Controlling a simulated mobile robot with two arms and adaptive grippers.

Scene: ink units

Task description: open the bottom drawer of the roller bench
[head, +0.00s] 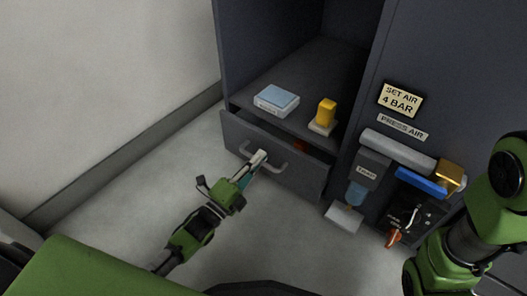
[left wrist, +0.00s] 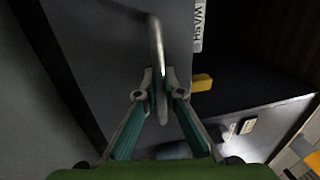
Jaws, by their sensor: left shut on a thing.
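The bottom drawer (head: 235,133) of the dark grey bench stands a little open. A gap shows behind its front, with a small orange-red thing (head: 300,146) inside. Its light bar handle (head: 277,168) runs across the front. In the left wrist view, the two fingers (left wrist: 161,92) close around the handle bar (left wrist: 156,45), in front of the grey drawer front (left wrist: 115,45). My right arm shows at the lower right, but its gripper is out of view.
On the shelf above the drawer are a blue-and-white box (head: 277,100) and a yellow thing (head: 326,112) on a pale base. Right of it, a panel carries a grey cylinder (head: 398,148) and a blue bar (head: 420,181). The wall is left; grey floor lies clear in front.

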